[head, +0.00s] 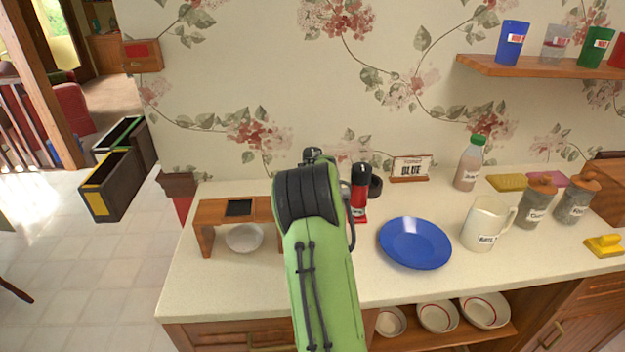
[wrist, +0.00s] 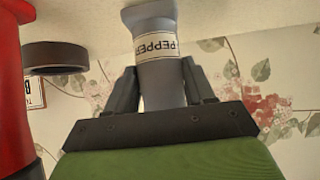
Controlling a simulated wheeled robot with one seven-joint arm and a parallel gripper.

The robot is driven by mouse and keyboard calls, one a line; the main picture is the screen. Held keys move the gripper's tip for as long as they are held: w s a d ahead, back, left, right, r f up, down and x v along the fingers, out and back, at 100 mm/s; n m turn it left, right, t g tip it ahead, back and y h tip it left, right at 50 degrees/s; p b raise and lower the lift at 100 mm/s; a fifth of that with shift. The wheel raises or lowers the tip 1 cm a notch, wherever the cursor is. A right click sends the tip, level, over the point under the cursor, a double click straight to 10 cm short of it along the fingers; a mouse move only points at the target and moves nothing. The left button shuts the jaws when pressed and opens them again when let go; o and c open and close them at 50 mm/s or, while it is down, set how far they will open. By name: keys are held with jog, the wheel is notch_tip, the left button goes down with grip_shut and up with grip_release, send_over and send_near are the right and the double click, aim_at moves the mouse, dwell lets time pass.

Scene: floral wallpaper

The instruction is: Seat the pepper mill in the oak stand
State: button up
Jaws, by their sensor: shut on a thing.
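The pepper mill (wrist: 162,88) is grey with a white PEPPER label, and it appears upside down in the wrist view. My gripper (wrist: 160,72) is shut on its body, one finger on each side. The mill's flared end is close to the pale counter surface; I cannot tell whether it touches. In the head view my green arm hides the gripper and the mill. A wooden stand (head: 205,215), apparently the oak stand, is left of my arm on the counter. It has a dark square in its top and a white bowl (head: 244,238) beneath.
A red and black appliance (head: 358,200) stands just right of my arm, close beside the gripper in the wrist view (wrist: 12,80). A blue plate (head: 415,242), a white jug (head: 484,225) and a green-capped bottle (head: 468,165) stand farther right. The counter's front left is clear.

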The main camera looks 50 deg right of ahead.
jog(key=shift+r+p, duration=0.35)
jog(key=shift+r, duration=0.45)
jog(key=shift+r+p, duration=1.6)
jog(key=shift+r, duration=0.9)
